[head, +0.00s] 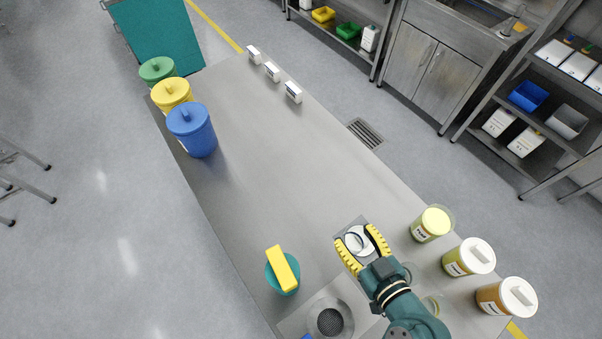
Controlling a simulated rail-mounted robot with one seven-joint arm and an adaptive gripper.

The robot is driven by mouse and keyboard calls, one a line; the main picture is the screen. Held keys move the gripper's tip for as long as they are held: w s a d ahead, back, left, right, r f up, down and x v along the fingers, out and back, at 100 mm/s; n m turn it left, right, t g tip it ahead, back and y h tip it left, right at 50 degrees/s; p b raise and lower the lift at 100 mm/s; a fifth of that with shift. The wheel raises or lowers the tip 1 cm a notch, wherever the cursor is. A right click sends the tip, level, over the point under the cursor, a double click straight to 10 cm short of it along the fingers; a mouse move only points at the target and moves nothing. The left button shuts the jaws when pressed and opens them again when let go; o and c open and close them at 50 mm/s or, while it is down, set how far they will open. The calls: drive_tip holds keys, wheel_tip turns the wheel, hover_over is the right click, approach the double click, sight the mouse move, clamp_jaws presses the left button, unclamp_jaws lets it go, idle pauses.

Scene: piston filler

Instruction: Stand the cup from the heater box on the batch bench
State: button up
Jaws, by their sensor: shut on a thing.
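My gripper (355,237), with two yellow ridged fingers on a teal wrist, is at the lower middle of the head view. Its fingers are shut on a pale round cup (356,242), one finger on each side. The cup's open rim faces up. Behind it shows a small grey square plate (349,226) on the bench; I cannot tell whether the cup touches it. The steel bench (262,170) runs diagonally through the view. I cannot say for sure which fixture is the heater box.
Lidded jars (430,224) stand right of my gripper. A teal pot with a yellow bar (283,268) stands left. A plate with a round dark mesh (329,319) lies below. Blue (191,130), yellow (172,97) and green tubs stand on the far left edge. The bench middle is clear.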

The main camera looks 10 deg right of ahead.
drive_tip(key=shift+w+a+f+b, duration=0.15)
drive_tip(key=shift+a+f+b, duration=0.1)
drive_tip(key=shift+f, duration=0.25)
drive_tip(key=shift+w+a+f+b, duration=0.15)
drive_tip(key=shift+a+f, duration=0.1)
drive_tip(key=shift+f, duration=0.25)
drive_tip(key=shift+s+a+f, duration=0.1)
drive_tip(key=shift+f, duration=0.15)
drive_tip(key=shift+s+f, duration=0.1)
drive_tip(key=shift+f+b, duration=1.15)
drive_tip(key=shift+f, duration=4)
drive_tip(key=o, duration=1.1)
drive_tip(key=shift+r, duration=0.1)
drive_tip(key=shift+o, duration=0.2)
